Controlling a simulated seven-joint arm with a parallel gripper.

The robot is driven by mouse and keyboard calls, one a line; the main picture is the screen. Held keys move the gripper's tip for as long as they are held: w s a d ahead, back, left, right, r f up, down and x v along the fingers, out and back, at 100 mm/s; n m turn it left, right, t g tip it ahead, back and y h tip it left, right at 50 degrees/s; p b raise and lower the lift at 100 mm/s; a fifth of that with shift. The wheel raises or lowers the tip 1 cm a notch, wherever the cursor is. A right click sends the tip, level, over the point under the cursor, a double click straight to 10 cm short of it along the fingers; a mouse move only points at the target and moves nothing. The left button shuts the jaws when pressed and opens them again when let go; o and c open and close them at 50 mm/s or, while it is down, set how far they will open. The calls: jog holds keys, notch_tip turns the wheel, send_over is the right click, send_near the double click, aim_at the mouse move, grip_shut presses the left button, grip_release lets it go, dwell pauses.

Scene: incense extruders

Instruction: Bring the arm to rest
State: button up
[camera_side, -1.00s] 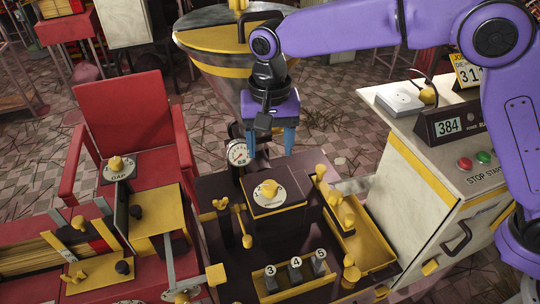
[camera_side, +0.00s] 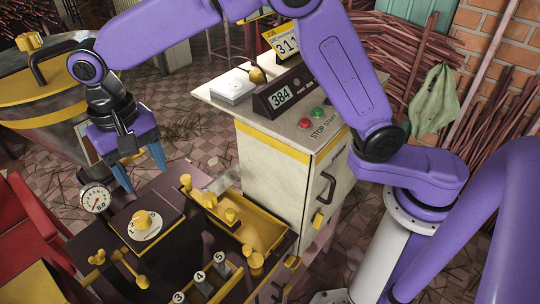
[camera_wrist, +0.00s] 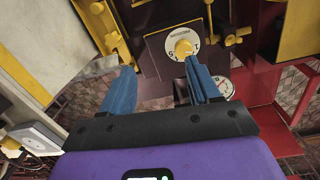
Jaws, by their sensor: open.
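My gripper (camera_side: 140,178) is open and empty. It hangs in the air above the dark extruder bench, between the pressure gauge (camera_side: 95,198) and the yellow tray (camera_side: 262,228). In the wrist view its two blue fingers (camera_wrist: 160,92) stand apart with nothing between them. Beyond them is the dark block with a round white dial and yellow knob (camera_wrist: 184,47). The same dial (camera_side: 145,224) shows in the side view, below the gripper. Whether the fingertips touch anything below cannot be told, but they look clear.
A white cabinet (camera_side: 270,170) stands right of the bench, carrying a 384 display (camera_side: 281,95), a scale (camera_side: 233,86) and red and green buttons. A large yellow-rimmed hopper (camera_side: 50,82) is behind at left. Numbered dies (camera_side: 200,282) stand at the front. A red chair (camera_side: 25,225) is at left.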

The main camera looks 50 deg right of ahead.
jog(key=s+d+n, duration=0.7)
jog(key=s+d, duration=0.5)
jog(key=d, duration=0.2)
jog(key=s+d+f+n, duration=0.1)
jog(key=s+d+n, duration=0.6)
jog(key=s+d, duration=0.6)
jog(key=shift+d+f+t+y, duration=0.2)
jog(key=shift+d+t+y, duration=0.15)
jog(key=shift+d, duration=0.9)
